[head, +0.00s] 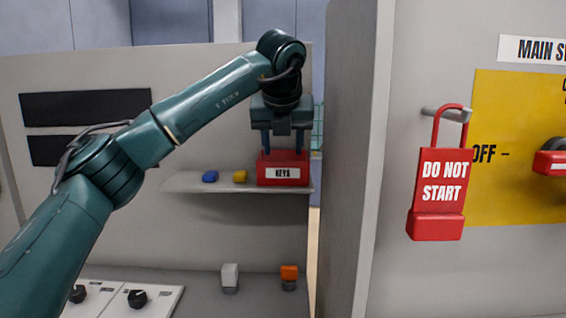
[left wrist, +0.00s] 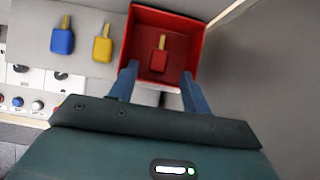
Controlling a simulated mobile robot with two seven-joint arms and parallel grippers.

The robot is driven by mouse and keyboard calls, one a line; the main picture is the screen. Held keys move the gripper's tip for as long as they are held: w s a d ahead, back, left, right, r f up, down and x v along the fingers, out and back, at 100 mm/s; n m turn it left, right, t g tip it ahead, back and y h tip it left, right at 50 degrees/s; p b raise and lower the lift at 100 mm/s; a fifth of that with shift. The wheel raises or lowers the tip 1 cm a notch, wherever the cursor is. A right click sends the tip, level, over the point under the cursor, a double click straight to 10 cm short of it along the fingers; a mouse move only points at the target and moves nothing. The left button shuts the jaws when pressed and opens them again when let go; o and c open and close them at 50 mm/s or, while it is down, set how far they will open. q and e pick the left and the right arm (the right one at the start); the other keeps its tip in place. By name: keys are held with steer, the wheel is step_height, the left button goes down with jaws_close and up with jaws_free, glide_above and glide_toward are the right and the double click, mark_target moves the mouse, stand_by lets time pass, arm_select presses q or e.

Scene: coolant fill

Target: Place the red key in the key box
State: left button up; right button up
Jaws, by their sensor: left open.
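The red key (left wrist: 158,62) lies inside the red key box, flat on its floor, in the left wrist view. The open-topped key box (head: 284,174), with a "KEYS" label on its front, stands at the right end of a shelf. My left gripper (head: 282,152) is above the box with its fingers pointing down. In the left wrist view its two fingers (left wrist: 158,82) are spread apart, with nothing between them at the tips. The key appears apart from both fingers. My right gripper is in neither view.
A blue key (head: 210,176) and a yellow key (head: 240,177) lie on the shelf (head: 200,186) left of the box. A wall edge (head: 345,160) stands close on the right. A red "DO NOT START" tag (head: 440,185) hangs beyond it. Knobs and switches sit below the shelf.

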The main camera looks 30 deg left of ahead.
arm_select(q)
steer(key=v, duration=0.6)
stand_by(0.4)
